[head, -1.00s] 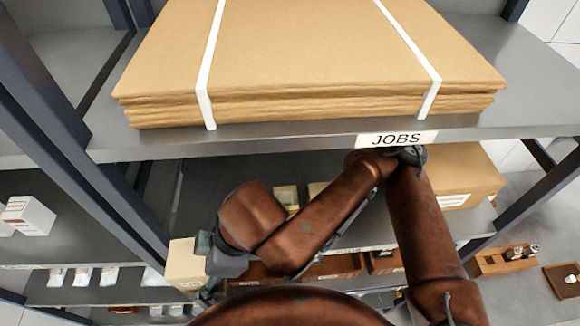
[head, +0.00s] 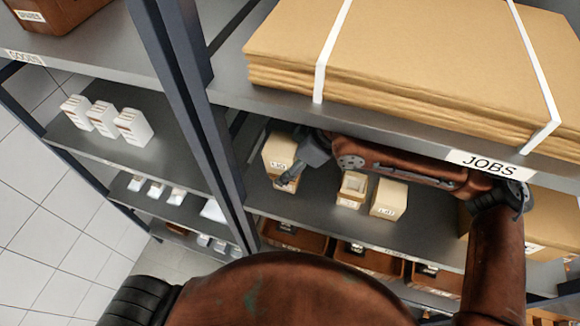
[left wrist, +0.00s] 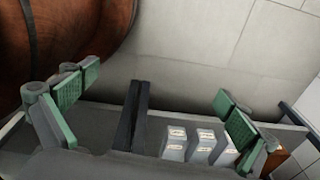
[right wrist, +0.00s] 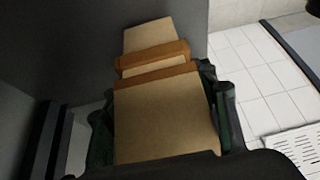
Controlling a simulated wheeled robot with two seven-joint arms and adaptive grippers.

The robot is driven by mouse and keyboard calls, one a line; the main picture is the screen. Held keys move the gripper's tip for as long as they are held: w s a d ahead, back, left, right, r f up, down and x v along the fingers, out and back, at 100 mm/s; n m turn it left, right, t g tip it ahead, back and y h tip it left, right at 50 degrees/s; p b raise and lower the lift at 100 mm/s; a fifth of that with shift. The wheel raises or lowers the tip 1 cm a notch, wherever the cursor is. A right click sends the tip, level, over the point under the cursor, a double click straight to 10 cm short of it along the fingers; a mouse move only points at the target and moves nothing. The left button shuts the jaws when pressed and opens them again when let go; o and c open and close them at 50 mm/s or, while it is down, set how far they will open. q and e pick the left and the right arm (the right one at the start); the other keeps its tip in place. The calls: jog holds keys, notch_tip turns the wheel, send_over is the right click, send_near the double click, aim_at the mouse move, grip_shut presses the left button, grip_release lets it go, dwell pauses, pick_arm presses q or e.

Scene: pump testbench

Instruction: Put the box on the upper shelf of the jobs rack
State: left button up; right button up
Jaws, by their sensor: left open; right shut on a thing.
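A small tan box (head: 279,152) with a white label is in my right gripper (head: 288,178), at the left end of the shelf (head: 325,222) below the JOBS top board. I cannot tell whether its base touches the shelf. In the right wrist view the box (right wrist: 165,125) fills the space between the green-padded fingers, with two other boxes in line beyond it.
Flat cardboard (head: 410,60) strapped in white lies on the top board, above my right arm. A dark upright post (head: 205,110) stands left of the held box. Brown bins (head: 370,262) sit below. White cartons (head: 103,118) stand on the neighbouring rack. A larger box (head: 550,225) is at right.

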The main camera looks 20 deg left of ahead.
jog(key=shift+w, duration=0.45)
jog(key=shift+f, duration=0.3)
notch_tip(320, 180, down, 3)
jog(key=shift+w+r+p, duration=0.1)
jog(key=shift+p, duration=0.3)
pick_arm(q)
jog(key=shift+s+r, duration=0.5)
pick_arm(e)
jog(key=o, duration=1.7)
